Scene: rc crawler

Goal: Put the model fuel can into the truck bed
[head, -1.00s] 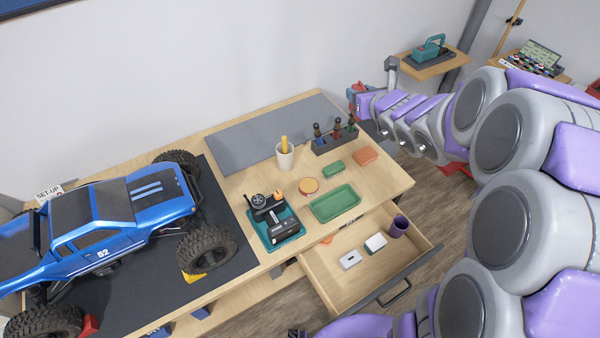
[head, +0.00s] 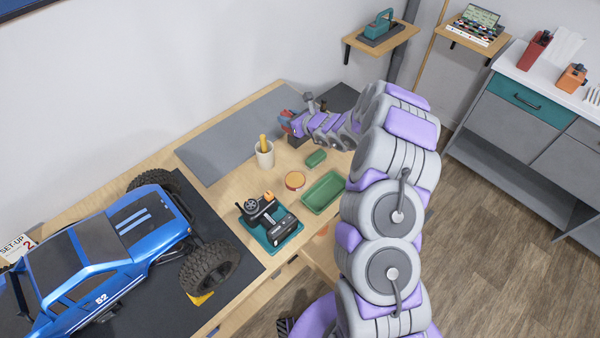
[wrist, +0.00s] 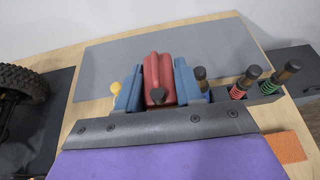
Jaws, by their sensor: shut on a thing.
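My gripper (wrist: 156,72) is shut on the red model fuel can (wrist: 158,84), which sits between its two blue fingers. The can has a dark cap or nozzle facing the wrist camera. In the head view my gripper (head: 291,124) is small, above the back right of the workbench by the grey mat, and the can is mostly hidden there. The blue truck (head: 95,258) stands on a dark mat at the left, well apart from my gripper. Its bed is at the left picture edge, partly cut off. A truck wheel (wrist: 22,85) shows in the wrist view.
A cup with a yellow tool (head: 264,155), a round tin (head: 295,180), a green tray (head: 323,192) and a teal tray with a controller (head: 270,226) stand between gripper and truck. A rack with shock absorbers (wrist: 262,90) is right of my gripper. The grey mat (wrist: 215,50) is clear.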

